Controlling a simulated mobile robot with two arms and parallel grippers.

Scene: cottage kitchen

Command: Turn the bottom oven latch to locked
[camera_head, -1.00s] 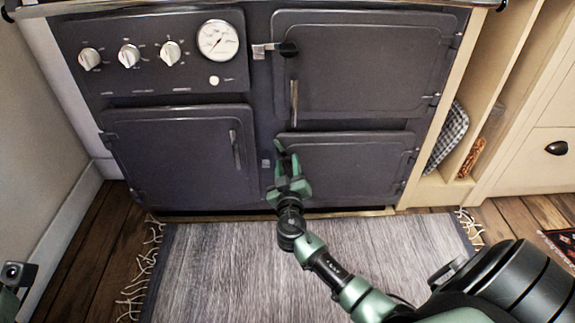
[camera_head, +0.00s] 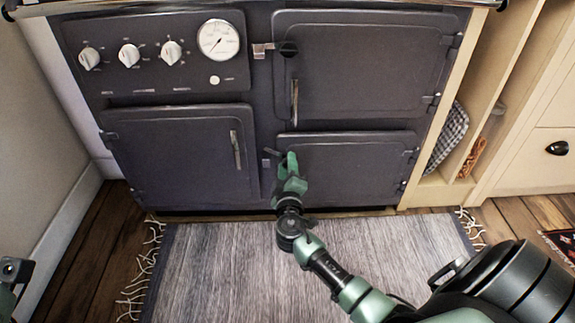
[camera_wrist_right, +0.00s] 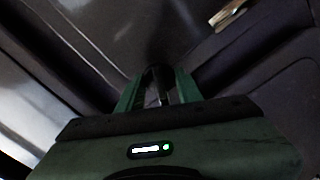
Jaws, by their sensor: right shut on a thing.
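The bottom oven door (camera_head: 350,170) is a dark panel at the lower right of the range, and it looks closed. My right gripper (camera_head: 288,160) is at its upper left corner. A short dark latch lever (camera_head: 271,153) sticks out to the left beside the fingertips, tilted up slightly. In the right wrist view, the two green fingers (camera_wrist_right: 158,90) are shut around the dark latch handle (camera_wrist_right: 158,75). The fingers hide part of the latch. A small light catch plate (camera_head: 266,163) sits just left of the door. Part of my left gripper (camera_head: 14,270) shows at the left edge; its jaws are unclear.
The left door (camera_head: 180,155) has a vertical handle. A grey fringed rug (camera_head: 215,270) lies before the range. Wooden shelves (camera_head: 480,110) stand at the right.

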